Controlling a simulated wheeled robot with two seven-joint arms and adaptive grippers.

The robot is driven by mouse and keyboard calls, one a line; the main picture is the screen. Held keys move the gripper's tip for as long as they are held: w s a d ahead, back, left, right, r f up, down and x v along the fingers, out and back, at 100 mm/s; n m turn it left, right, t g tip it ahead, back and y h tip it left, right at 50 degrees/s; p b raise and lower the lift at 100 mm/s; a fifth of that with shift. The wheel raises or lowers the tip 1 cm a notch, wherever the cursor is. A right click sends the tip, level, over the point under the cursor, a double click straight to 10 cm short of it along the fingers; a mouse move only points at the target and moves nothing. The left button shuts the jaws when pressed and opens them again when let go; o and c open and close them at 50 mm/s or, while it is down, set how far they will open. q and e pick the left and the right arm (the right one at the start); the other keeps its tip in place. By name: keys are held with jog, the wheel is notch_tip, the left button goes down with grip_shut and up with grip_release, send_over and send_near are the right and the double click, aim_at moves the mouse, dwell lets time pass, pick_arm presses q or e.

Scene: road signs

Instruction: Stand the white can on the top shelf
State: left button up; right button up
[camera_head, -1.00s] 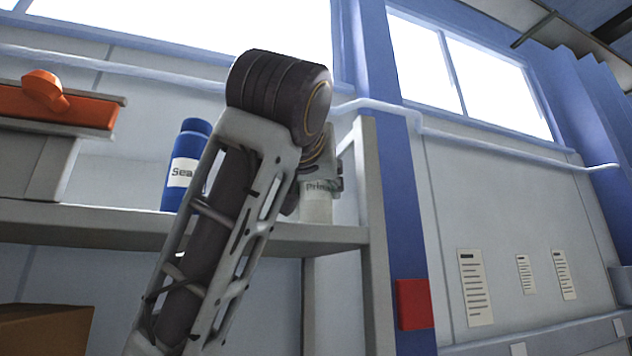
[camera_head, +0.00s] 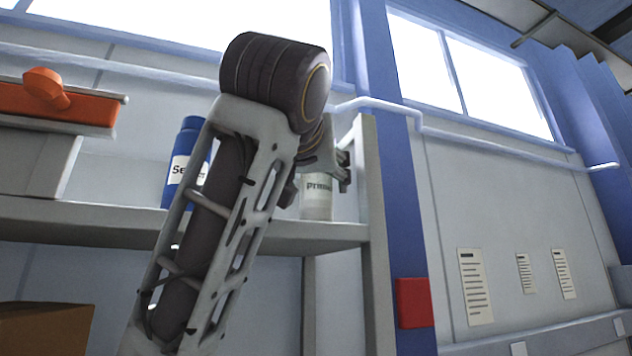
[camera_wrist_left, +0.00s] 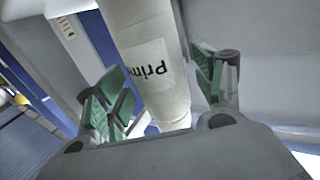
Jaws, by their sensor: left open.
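The white can (camera_head: 317,197), labelled "Primer", stands upright on the top shelf (camera_head: 130,226) near its right end, partly hidden behind my left gripper. My left gripper (camera_head: 342,166) is at the upper part of the can in the head view. In the left wrist view the can (camera_wrist_left: 152,70) rises between the green-padded fingers of my left gripper (camera_wrist_left: 158,92). The fingers are spread, with gaps between them and the can. My right gripper is not in view.
A blue can (camera_head: 184,165) stands on the same shelf to the left, partly behind my left arm. An orange item (camera_head: 50,98) sits on a grey box (camera_head: 38,160) at the far left. The shelf's upright post (camera_head: 375,230) is close to the can's right.

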pick_arm(q)
jog(key=s+a+b, duration=0.1)
jog(key=s+b, duration=0.5)
jog(key=s, duration=0.4)
jog(key=shift+s+a+b, duration=0.3)
jog(key=shift+b, duration=0.1)
dwell(0.4)
jog(key=shift+f, duration=0.1)
dwell(0.4)
